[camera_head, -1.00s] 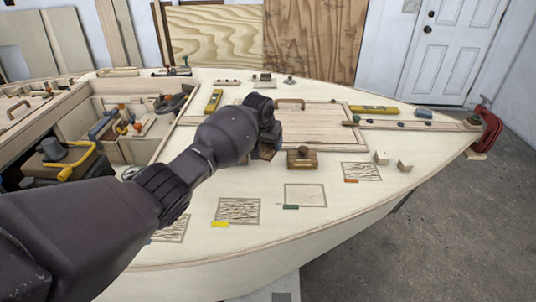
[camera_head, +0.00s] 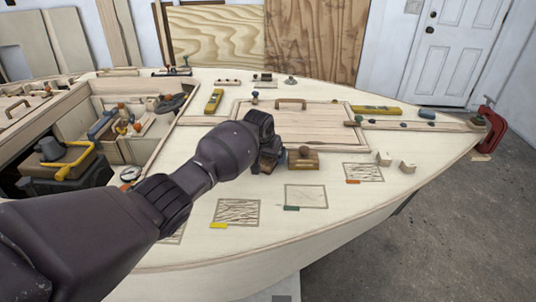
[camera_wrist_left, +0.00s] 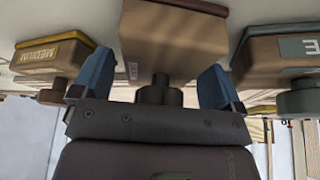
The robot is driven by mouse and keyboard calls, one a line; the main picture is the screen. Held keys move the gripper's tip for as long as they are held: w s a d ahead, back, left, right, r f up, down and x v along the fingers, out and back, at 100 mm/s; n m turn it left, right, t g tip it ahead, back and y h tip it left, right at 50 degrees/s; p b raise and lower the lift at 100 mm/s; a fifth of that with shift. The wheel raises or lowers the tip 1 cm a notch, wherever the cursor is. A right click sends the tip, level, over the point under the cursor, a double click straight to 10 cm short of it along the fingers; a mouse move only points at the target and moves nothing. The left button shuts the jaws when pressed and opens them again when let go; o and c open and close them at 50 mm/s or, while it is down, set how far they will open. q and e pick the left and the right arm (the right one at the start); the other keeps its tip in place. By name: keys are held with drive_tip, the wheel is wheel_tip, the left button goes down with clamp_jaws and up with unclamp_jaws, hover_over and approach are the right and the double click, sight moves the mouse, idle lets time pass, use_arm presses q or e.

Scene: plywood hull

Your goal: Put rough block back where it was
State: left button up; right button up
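In the left wrist view, seen upside down, a brown wooden block (camera_wrist_left: 170,45) with a dark round knob and dark red trim stands between my blue fingertips (camera_wrist_left: 157,72). The fingers are apart, either side of the knob, with a gap to it. This block's label is unreadable; I cannot tell for certain that it is the rough one. A yellow-trimmed block marked MEDIUM (camera_wrist_left: 52,62) and a grey-trimmed block (camera_wrist_left: 285,65) flank it. In the head view my left gripper (camera_head: 268,162) is low over the deck, beside the medium block (camera_head: 303,160). My wrist hides the middle block there.
The deck holds marked patches with yellow (camera_head: 218,225), green (camera_head: 291,208) and orange (camera_head: 353,182) tags. Two small pale blocks (camera_head: 407,167) stand at right. A hatch with a handle (camera_head: 291,102) lies behind the gripper. The open cockpit with tools (camera_head: 125,120) is at left.

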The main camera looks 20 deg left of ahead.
sight(263, 162)
use_arm(q)
drive_tip(key=v, duration=0.1)
drive_tip(key=p+v, duration=0.1)
drive_tip(key=v, duration=0.1)
drive_tip(key=p+v, duration=0.1)
drive_tip(key=shift+w+r, duration=0.25)
drive_tip(key=shift+r, duration=0.1)
drive_tip(key=p+v, duration=0.2)
drive_tip(key=v, duration=0.5)
drive_tip(key=shift+s+r+p, duration=0.25)
drive_tip(key=shift+s+p, duration=0.05)
drive_tip(key=shift+s, duration=0.05)
